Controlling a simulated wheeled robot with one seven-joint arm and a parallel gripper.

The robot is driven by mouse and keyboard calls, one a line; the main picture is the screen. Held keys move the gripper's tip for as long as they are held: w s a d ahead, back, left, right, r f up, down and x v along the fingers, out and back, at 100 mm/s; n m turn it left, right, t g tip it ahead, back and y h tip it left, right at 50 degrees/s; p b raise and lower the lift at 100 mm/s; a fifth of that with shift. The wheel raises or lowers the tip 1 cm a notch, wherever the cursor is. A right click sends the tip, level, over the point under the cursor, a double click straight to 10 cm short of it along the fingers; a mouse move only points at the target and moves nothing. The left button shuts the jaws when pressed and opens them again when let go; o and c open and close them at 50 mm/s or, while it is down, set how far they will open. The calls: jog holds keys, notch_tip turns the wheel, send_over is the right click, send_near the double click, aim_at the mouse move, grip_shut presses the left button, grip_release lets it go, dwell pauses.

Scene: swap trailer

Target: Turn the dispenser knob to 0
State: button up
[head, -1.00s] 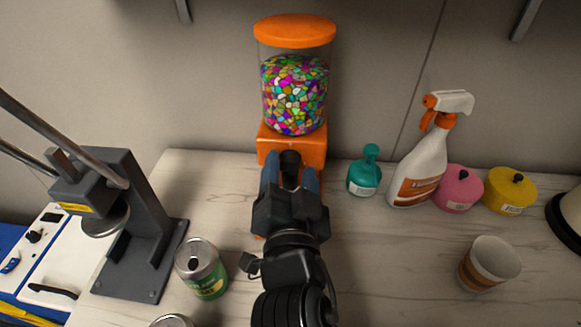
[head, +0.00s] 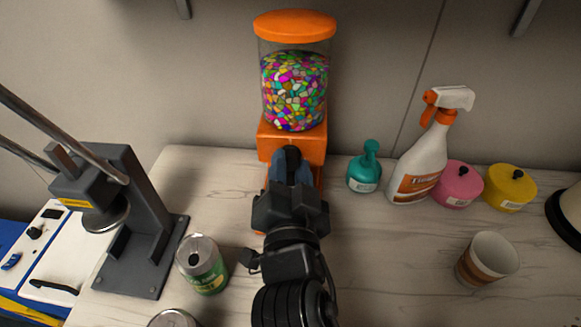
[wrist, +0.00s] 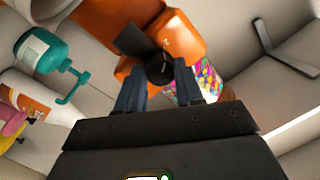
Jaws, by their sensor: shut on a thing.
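The dispenser is an orange machine with a clear jar of colourful candy (head: 294,90) and an orange lid, standing against the back wall. Its orange base (head: 312,142) is partly hidden behind my gripper (head: 291,165). The black knob (wrist: 159,72) shows in the wrist view between the two fingertips of my gripper (wrist: 160,86), against the orange body (wrist: 184,38). My gripper is shut on the knob. A dark flat piece (wrist: 134,40) lies beside the knob. Small marks on the orange face are too small to read surely.
A teal bottle (head: 365,172), a spray bottle (head: 417,168), and pink (head: 457,186) and yellow (head: 510,188) containers stand right of the dispenser. A cup (head: 487,259) is front right. A can (head: 203,266) and grey press (head: 140,220) are left.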

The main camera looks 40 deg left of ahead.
jog(key=n, duration=0.3)
jog(key=shift+r+p, duration=0.1)
jog(key=shift+p, duration=0.3)
jog(key=n, duration=0.3)
jog(key=shift+n+h+p, duration=0.3)
jog(key=shift+p, duration=0.1)
jog(key=n, duration=0.4)
jog(key=shift+a+n+h+p, duration=0.1)
jog(key=shift+n+h+p, duration=0.2)
jog(key=shift+n+h, duration=0.1)
jog(key=shift+s, duration=0.1)
jog(key=o, duration=1)
